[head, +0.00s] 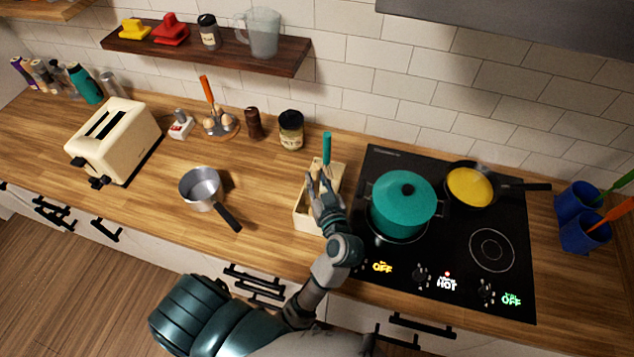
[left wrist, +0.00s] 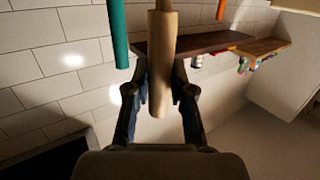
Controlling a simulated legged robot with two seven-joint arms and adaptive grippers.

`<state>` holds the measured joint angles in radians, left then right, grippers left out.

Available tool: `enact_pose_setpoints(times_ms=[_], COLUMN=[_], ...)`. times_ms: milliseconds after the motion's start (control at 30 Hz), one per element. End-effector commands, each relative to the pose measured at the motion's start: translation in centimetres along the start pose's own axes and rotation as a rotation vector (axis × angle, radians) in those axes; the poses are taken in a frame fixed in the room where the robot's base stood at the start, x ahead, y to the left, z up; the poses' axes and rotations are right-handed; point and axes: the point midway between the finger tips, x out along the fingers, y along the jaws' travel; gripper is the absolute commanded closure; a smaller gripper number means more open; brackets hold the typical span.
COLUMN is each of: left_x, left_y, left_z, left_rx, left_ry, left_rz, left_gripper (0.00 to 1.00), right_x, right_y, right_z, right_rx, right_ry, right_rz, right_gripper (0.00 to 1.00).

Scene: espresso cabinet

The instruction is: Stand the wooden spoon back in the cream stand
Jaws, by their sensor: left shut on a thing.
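The cream stand (head: 304,216) is a box on the counter just left of the stove. My left gripper (head: 322,182) is over the stand and hides part of it. In the left wrist view my left gripper (left wrist: 160,88) is shut on the wooden spoon (left wrist: 162,45), whose pale round handle runs between the fingers. The spoon is hard to make out in the head view, and whether its lower end is inside the stand cannot be told. A teal handle (head: 327,148) rises at the back of the stand and also shows in the left wrist view (left wrist: 118,35). My right gripper is out of view.
A teal pot (head: 403,203) stands on the stove close to the right of the stand, with a yellow-filled pan (head: 469,186) behind. A saucepan (head: 201,187) is on the left. A jar (head: 291,130) stands behind. Counter between saucepan and stand is clear.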

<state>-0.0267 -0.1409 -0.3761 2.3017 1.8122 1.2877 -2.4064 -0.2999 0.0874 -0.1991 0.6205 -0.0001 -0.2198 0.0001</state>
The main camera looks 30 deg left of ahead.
Motion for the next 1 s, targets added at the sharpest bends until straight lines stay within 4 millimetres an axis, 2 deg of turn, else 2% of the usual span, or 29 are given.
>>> enact_pose_setpoints(times_ms=[367,400,500,833,1000], left_x=[-0.1,-0.1,-0.1,-0.1,-2.5], left_y=[0.1,0.1,0.1,0.1,0.1], left_z=[0.5,0.6,0.6,0.4,0.1], left_rx=[0.002,0.0,0.0,-0.001,0.004], left_ry=[0.001,0.001,0.001,0.002,-0.003], left_rz=[-0.001,-0.001,-0.001,0.0,0.002], left_gripper=[1.0,0.72,0.52,0.52,0.52], right_x=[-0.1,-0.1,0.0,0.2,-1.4], right_y=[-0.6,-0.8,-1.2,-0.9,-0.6], right_z=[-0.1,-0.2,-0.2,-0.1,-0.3], right_rx=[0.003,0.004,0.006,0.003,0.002], right_ry=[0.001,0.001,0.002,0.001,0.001], right_rz=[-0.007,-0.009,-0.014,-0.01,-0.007], right_gripper=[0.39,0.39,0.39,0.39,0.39])
